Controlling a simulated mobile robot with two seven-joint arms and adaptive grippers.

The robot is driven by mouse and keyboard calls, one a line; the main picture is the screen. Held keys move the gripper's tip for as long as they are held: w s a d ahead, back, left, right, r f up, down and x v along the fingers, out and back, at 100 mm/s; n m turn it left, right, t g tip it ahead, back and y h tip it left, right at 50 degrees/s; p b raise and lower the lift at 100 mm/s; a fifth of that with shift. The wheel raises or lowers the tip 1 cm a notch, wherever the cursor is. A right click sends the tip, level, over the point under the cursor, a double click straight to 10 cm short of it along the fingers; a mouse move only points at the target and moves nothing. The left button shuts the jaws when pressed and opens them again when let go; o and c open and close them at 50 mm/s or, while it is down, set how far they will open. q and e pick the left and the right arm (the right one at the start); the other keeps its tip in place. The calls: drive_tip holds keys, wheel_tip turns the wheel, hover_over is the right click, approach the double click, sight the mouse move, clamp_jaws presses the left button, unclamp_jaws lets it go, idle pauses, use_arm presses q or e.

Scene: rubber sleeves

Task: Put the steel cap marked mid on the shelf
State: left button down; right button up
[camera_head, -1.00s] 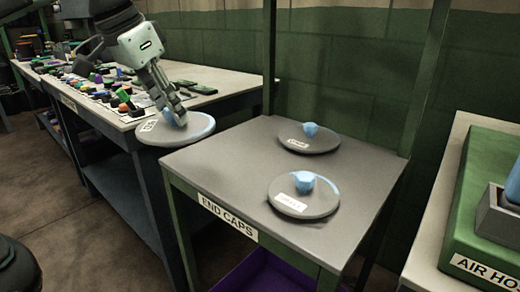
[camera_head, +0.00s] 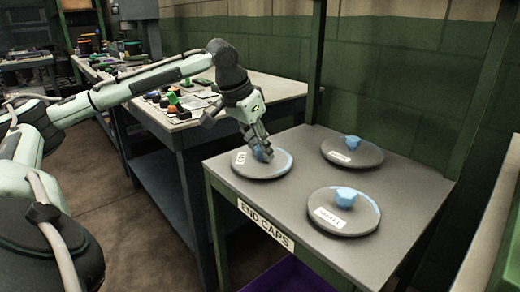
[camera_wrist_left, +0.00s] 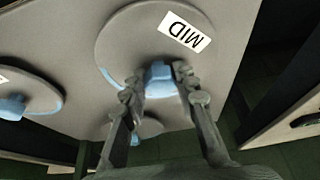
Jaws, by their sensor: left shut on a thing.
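The steel cap marked MID (camera_head: 250,172) is a round grey disc with a blue knob, over the left part of the grey shelf (camera_head: 290,195) labelled END CAPS. My left gripper (camera_head: 262,152) is shut on its blue knob from above. The left wrist view shows the MID label on the cap (camera_wrist_left: 125,40) and the fingers (camera_wrist_left: 158,80) on either side of the knob. The cap looks level; I cannot tell whether it touches the shelf or hovers just above. My right gripper is not in view.
Two similar caps lie on the shelf, one at the back (camera_head: 368,158) and one at the front right (camera_head: 355,222). A green post (camera_head: 316,60) rises at the shelf's back edge. A workbench with small parts (camera_head: 270,88) stands behind to the left.

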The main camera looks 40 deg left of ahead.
use_arm(q)
drive_tip(key=shift+f, duration=0.1)
drive_tip(key=c, duration=1.2)
unclamp_jaws()
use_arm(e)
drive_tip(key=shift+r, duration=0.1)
use_arm(q)
drive_tip(key=shift+r, duration=0.35)
drive_tip(key=shift+p+v, duration=0.95)
drive_tip(key=shift+v, duration=4.9)
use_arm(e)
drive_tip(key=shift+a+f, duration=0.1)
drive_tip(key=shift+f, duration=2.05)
use_arm(q)
drive_tip(key=shift+s, duration=0.1)
